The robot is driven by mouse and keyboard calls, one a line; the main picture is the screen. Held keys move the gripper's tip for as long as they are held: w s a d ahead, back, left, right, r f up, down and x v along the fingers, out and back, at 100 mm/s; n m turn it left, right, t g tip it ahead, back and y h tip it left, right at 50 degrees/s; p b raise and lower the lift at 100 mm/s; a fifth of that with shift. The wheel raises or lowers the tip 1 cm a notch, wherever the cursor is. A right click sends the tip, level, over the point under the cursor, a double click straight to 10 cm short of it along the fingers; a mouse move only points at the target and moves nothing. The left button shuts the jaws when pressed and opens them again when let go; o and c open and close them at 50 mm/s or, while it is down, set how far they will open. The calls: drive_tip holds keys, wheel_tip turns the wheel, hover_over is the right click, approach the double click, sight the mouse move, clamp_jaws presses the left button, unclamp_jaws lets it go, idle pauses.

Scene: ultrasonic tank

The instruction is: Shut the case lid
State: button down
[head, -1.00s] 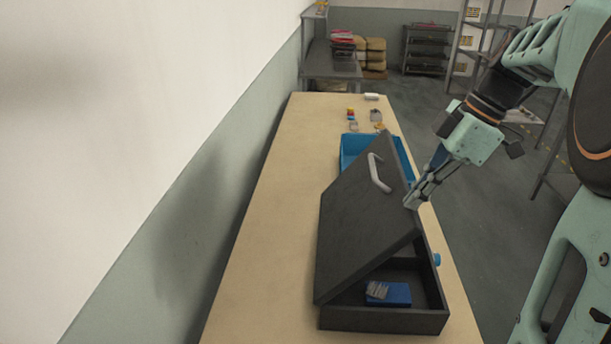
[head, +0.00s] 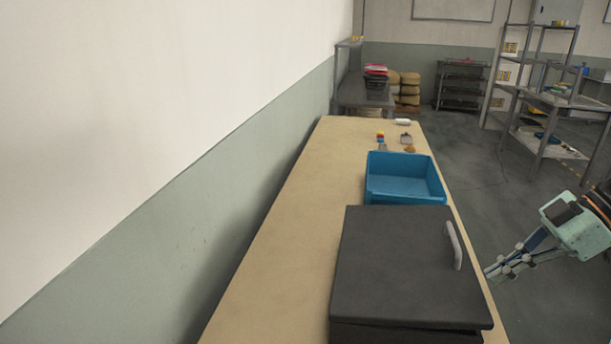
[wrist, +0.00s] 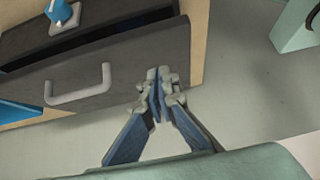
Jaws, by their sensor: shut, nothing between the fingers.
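The dark grey case (head: 400,336) stands on the near end of the workbench. Its lid (head: 390,260) now lies low and almost flat over it, with a pale handle (head: 454,246) near the right edge. In the wrist view the lid (wrist: 115,80) and handle (wrist: 80,88) show, with a dark gap between the lid and the case wall. A blue knob (wrist: 58,11) sits on a small plate on that wall. My gripper (head: 488,273) is shut and empty, just right of the lid; its fingertips (wrist: 159,75) appear close to the lid's edge, contact unclear. The case's inside is hidden.
An empty blue tray (head: 403,188) stands right behind the case. Small coloured items and a white roll (head: 402,122) lie at the bench's far end. A wall runs along the left. The floor right of the bench (head: 340,190) is clear nearby.

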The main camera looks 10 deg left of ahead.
wheel_tip(320, 180, down, 10)
drive_tip(key=d+b, duration=0.2)
drive_tip(key=b, duration=0.3)
drive_tip(key=shift+d+f, duration=0.2)
drive_tip(key=shift+d, duration=0.1)
drive_tip(key=shift+s, duration=0.1)
